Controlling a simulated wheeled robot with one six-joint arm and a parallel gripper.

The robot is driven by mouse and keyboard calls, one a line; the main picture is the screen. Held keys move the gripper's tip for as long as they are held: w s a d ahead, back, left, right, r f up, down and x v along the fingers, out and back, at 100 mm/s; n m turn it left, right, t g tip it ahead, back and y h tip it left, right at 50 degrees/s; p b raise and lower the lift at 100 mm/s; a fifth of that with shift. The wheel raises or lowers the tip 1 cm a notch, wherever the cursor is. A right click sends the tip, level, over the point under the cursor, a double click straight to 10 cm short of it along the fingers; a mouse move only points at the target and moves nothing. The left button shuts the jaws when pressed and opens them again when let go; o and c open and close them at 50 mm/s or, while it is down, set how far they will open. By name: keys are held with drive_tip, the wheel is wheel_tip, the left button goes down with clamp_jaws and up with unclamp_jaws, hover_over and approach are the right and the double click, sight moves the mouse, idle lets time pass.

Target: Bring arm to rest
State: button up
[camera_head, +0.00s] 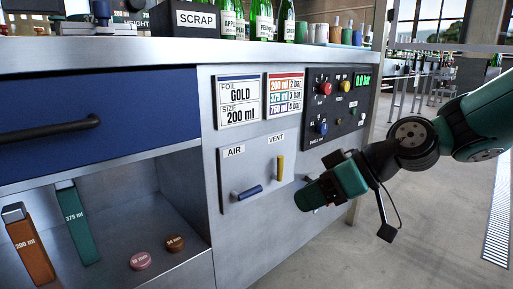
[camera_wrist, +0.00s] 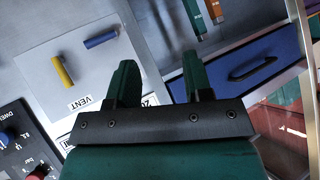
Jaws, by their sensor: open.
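My arm (camera_head: 430,140) reaches in from the right in the head view. My gripper (camera_head: 308,196) hangs in front of the bench's front panel, just right of the AIR and VENT levers. In the wrist view my gripper (camera_wrist: 158,68) has its two green fingers apart with nothing between them. The blue AIR lever (camera_head: 247,193) lies nearly level and the yellow VENT lever (camera_head: 280,167) stands upright. In the wrist view the blue lever (camera_wrist: 100,40) and yellow lever (camera_wrist: 65,70) are clear of the fingers.
A control panel (camera_head: 345,118) with knobs and a green readout is above my gripper. The blue drawer (camera_head: 130,85) is at left, over an open shelf (camera_head: 130,225) with orange and green tools and two small discs. Open floor (camera_head: 420,250) lies at right.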

drive_tip(key=s+d+r+m+g+h+p, duration=0.2)
drive_tip(key=s+r+h+p, duration=0.1)
drive_tip(key=s, duration=0.7)
drive_tip(key=s+d+r+m+g+h+p, duration=0.1)
drive_tip(key=s+d+r+m+h+p, duration=0.15)
drive_tip(key=s, duration=0.75)
wheel_tip(320, 180, up, 36)
drive_tip(key=p, duration=3.6)
drive_tip(key=shift+w+d+f+n+p, duration=0.2)
drive_tip(key=shift+w+n+p, duration=0.1)
drive_tip(key=shift+n+p, duration=0.1)
